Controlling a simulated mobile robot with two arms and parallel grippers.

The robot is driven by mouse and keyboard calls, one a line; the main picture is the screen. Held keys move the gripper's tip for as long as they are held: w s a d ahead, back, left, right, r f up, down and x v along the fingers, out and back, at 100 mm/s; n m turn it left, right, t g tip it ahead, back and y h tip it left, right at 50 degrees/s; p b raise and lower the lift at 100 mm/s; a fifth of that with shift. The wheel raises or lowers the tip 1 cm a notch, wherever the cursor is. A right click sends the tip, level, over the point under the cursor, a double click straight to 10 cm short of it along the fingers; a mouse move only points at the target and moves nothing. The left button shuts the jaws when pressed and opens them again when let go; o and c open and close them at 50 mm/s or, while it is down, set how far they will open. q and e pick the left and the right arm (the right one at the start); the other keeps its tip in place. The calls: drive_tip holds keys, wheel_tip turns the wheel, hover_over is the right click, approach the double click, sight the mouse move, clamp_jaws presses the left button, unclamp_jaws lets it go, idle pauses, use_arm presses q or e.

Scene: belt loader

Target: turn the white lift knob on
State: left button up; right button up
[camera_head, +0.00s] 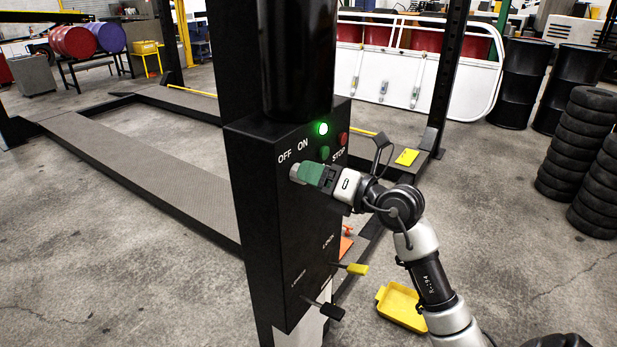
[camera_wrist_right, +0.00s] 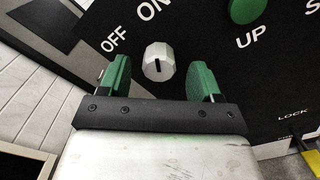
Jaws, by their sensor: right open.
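The white lift knob (camera_wrist_right: 158,62) sits on the black control panel (camera_wrist_right: 262,95), with the OFF and ON labels above it in the right wrist view. A dark slot on its face runs roughly up and down in that view, towards the ON label. My right gripper (camera_wrist_right: 161,78) is open, with one green finger on each side of the knob and gaps visible between. In the head view the right gripper (camera_head: 308,174) is at the panel below OFF and ON, where a pale part of the knob (camera_head: 294,172) shows. A green lamp (camera_head: 322,128) is lit. My left gripper is not in view.
A green UP button (camera_head: 324,152) and a red STOP button (camera_head: 342,138) are close to the gripper. Yellow (camera_head: 355,268) and black (camera_head: 328,311) levers stick out lower down. A yellow tray (camera_head: 400,306) lies on the floor. Stacked tyres (camera_head: 580,130) stand at right.

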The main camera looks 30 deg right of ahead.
drive_tip(key=b+v, duration=0.3)
drive_tip(key=v, duration=0.5)
drive_tip(key=shift+s, duration=0.4)
drive_tip(key=shift+d, duration=0.15)
